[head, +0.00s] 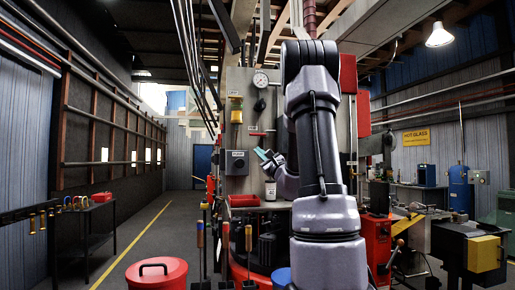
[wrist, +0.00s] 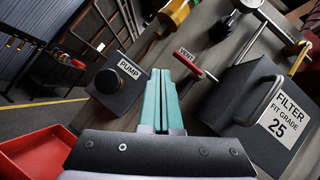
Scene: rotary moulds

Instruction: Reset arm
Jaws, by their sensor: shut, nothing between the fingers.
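My gripper (wrist: 161,100) shows in the wrist view with its two teal fingers pressed together and nothing between them. In the head view my gripper (head: 262,155) is small, in front of the machine panel and left of my grey arm. In the wrist view the fingers point at the panel (wrist: 215,40), between a dark box with a round knob labelled PUMP (wrist: 120,78) and a red-handled VENT valve (wrist: 190,65). The fingers look apart from both. My arm hides part of the machine in the head view.
A FILTER box (wrist: 250,100) with a metal handle is at the right in the wrist view. A red tray (head: 244,200) sits below the panel. A red lidded bin (head: 156,275) and upright tools stand in front. The aisle at left (head: 150,225) is clear.

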